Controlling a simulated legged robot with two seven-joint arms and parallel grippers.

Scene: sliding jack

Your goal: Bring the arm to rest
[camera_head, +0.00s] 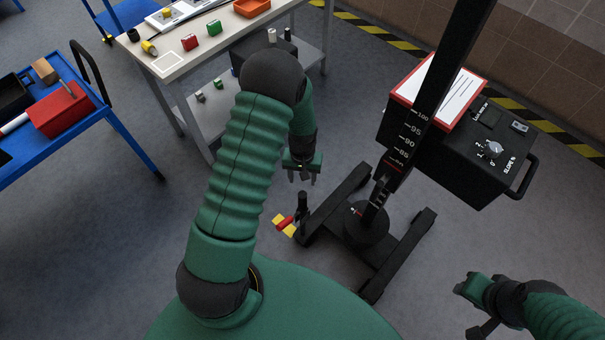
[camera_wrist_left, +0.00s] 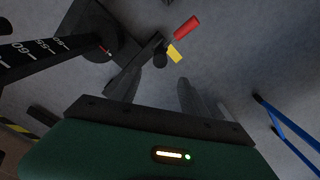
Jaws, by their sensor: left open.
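My left arm reaches forward in the head view. Its left gripper (camera_head: 302,179) hangs above the floor, fingers pointing down, open with nothing between them. In the left wrist view the two fingers of this gripper (camera_wrist_left: 155,88) stand apart and empty. The black jack (camera_head: 367,222) stands on the floor just right of and below the gripper. Its red and yellow pedals (camera_head: 285,223) sit at the left side of its base. The pedals also show in the left wrist view (camera_wrist_left: 180,38), beyond the fingertips. My right gripper (camera_head: 472,304) is at the lower right; its fingers are unclear.
A tall scaled column (camera_head: 412,125) rises from the jack beside a black box (camera_head: 490,150). A workbench (camera_head: 185,65) with small coloured parts stands at the back. A blue cart (camera_head: 50,130) is at the left. Floor between cart and jack is clear.

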